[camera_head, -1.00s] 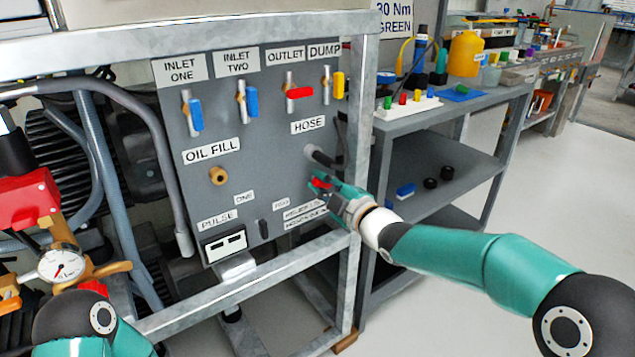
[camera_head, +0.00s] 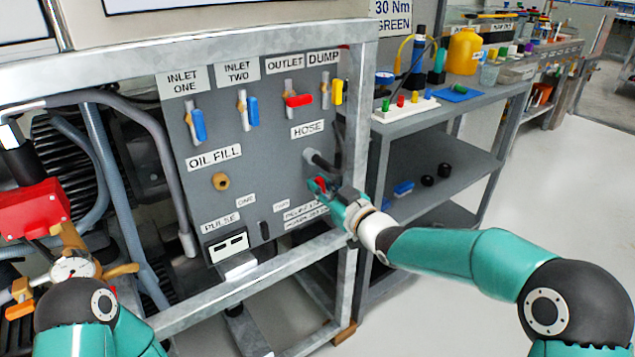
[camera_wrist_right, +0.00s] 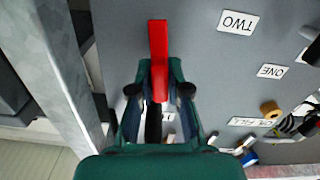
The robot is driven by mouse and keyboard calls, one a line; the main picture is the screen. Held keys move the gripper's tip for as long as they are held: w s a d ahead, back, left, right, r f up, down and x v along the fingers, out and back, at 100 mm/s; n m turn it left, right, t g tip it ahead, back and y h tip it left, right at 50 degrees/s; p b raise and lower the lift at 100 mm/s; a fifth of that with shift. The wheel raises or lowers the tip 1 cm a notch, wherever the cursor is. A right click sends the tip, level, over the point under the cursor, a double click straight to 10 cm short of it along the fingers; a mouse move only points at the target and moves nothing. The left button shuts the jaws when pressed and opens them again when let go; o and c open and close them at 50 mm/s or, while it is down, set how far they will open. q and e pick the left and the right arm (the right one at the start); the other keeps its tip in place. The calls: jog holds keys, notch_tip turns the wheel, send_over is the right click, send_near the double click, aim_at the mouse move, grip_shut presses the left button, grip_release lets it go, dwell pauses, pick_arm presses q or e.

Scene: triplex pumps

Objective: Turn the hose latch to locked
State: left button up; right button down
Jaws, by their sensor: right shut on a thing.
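The hose latch is a red bar (camera_wrist_right: 158,48) on the grey panel, below the HOSE label (camera_head: 307,130) and the hose fitting (camera_head: 318,160). In the head view only a small red part of the latch (camera_head: 319,184) shows beside the fingers. My right gripper (camera_head: 330,196) is at the panel's lower right, shut on the latch. In the right wrist view its fingers (camera_wrist_right: 159,92) stand on either side of the bar's near end, and the bar's far end sticks out past them. The latch's pivot cannot be made out. My left gripper is not in view.
A galvanised frame (camera_head: 348,270) surrounds the panel (camera_head: 270,160), its right post close to my right wrist. Blue, red and yellow valve handles line the panel's top. A grey shelf unit (camera_head: 455,135) stands to the right. A gauge (camera_head: 72,268) is at lower left.

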jog(key=shift+f+m, duration=0.5)
jog(key=shift+m, duration=0.4)
jog(key=shift+p, duration=0.3)
jog(key=c, duration=1.2)
grip_release()
jog(key=shift+o, duration=0.3)
jog(key=shift+r, duration=0.2)
jog(key=shift+r, duration=0.1)
jog(key=v, duration=1.2)
